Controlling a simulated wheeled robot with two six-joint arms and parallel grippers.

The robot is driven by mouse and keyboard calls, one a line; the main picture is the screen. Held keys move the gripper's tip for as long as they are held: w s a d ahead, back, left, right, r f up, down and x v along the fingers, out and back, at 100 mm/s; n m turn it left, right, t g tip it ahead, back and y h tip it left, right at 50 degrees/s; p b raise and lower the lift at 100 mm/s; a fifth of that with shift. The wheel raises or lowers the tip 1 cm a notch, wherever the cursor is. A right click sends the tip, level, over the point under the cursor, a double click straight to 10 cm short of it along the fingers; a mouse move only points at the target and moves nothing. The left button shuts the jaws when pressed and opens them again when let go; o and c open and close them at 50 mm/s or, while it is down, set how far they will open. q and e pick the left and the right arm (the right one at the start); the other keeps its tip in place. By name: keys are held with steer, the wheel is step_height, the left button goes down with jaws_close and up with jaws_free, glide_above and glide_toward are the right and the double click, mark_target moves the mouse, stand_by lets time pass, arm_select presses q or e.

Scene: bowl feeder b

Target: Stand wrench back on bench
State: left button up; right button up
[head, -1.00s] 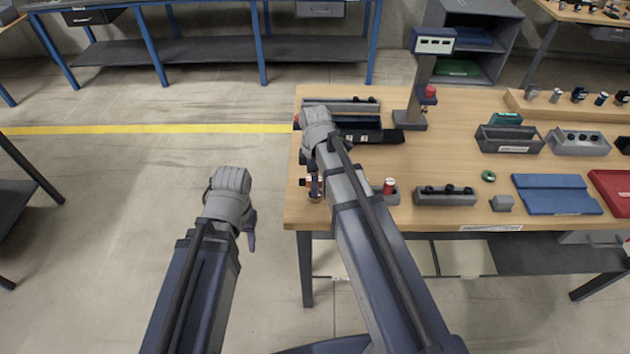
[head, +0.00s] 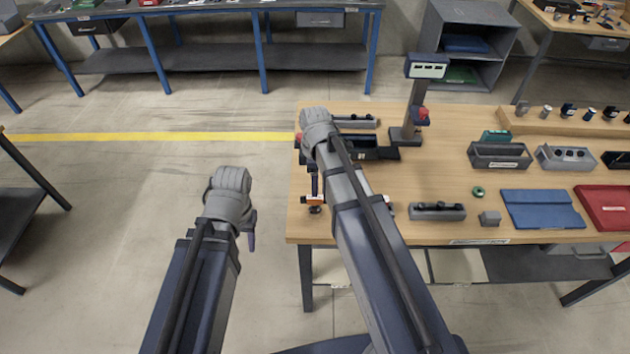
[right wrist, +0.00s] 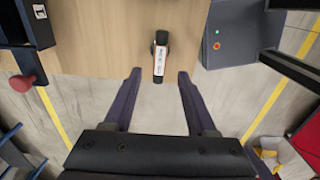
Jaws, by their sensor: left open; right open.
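What looks like the wrench, with a white lettered label and dark and red parts, is near the bench edge in the right wrist view (right wrist: 161,62). An orange and white thing, likely the same one, shows at the bench's left edge in the head view (head: 313,200). I cannot tell if it is upright or tilted. My right gripper (head: 314,184) is open over the left end of the bench (head: 445,165). In the right wrist view its fingertips (right wrist: 158,74) lie on either side of the wrench, apart from it. My left gripper (head: 250,238) is open and empty over the floor.
A grey post with a display (head: 427,67) stands on the bench behind my right arm. A grey block with knobs (head: 437,211), a small grey block (head: 490,218), a blue tray (head: 541,209) and a red tray (head: 607,207) lie to the right.

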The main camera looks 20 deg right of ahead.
arm_select(q)
step_height(320, 180, up, 4)
steer(key=p, duration=0.2)
steer(key=shift+p, duration=0.3)
arm_select(e)
steer(key=s+a+r+m+h, duration=0.1)
steer(key=s+a+r+m, duration=0.3)
steer(key=s+a+m, duration=0.6)
steer(key=s+m, duration=0.1)
steer(key=s, duration=0.3)
steer(key=shift+s+a, duration=0.15)
steer(key=shift+a, duration=0.1)
arm_select(q)
steer(key=shift+f, duration=0.15)
arm_select(e)
steer(key=shift+f, duration=0.1)
